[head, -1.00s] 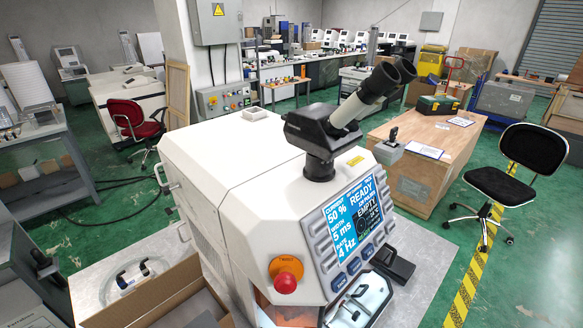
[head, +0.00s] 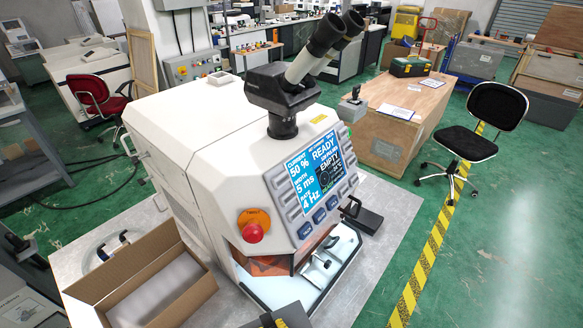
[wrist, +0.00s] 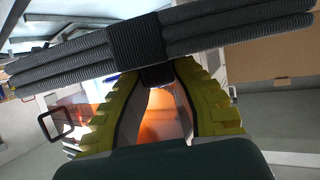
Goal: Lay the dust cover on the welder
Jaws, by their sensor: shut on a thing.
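The welder (head: 190,130) is a big white machine in the head view. It has binocular eyepieces (head: 300,65) on top, a blue screen reading READY and EMPTY (head: 318,168), and a red stop button (head: 253,233). Its top is bare apart from the eyepieces and a small pale box at the back. In the wrist view, my gripper (wrist: 157,77) has its yellow-green fingers closed on the middle of a dark grey, ribbed, folded bundle (wrist: 60,65), which looks like the dust cover. The bundle lies crosswise at the fingertips. A dark piece (head: 278,317) shows at the head view's bottom edge; I cannot tell what it is.
An open cardboard box (head: 105,300) with a pale thing inside stands at front left on the grey bench (head: 375,250). The welder's orange-lit front chamber (head: 265,265) appears open. A wooden crate (head: 400,140) and a black chair (head: 480,125) stand to the right. The floor at front right is clear.

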